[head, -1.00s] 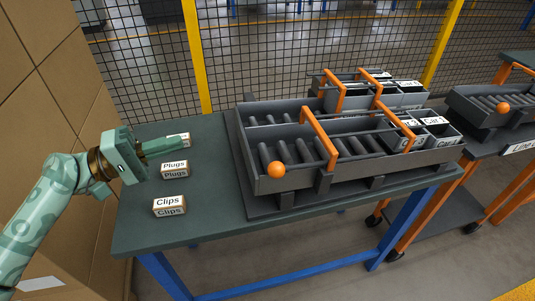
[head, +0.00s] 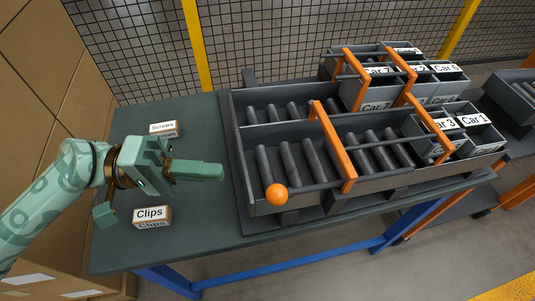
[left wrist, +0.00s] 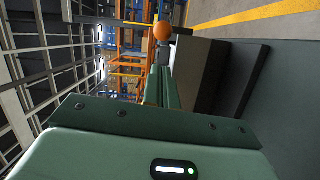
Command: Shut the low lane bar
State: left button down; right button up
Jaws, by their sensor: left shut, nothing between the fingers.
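The lane rack (head: 240,185) stands on the table, with dark rollers in its lanes. An orange ball knob (head: 276,194) sits at the near left corner of the front lane; it also shows in the left wrist view (left wrist: 163,31), just beyond the fingertips. A dark bar seems to run right from the knob, but its full length is hard to make out. Orange arches (head: 332,145) span the lanes. My left gripper (head: 220,172) is shut and empty, left of the knob and apart from it, pointing right. My right gripper is not in view.
Labelled blocks, Screws (head: 163,129) and Clips (head: 151,217), stand on the green table (head: 195,235) near my left arm. Small bins (head: 480,130) marked Car 3 and Car 1 sit at the rack's right end. A mesh fence (head: 140,50) is behind.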

pick_arm(q)
jog(key=d, duration=0.9)
jog(key=shift+w+d+f, duration=0.1)
jog(key=shift+w, duration=0.05)
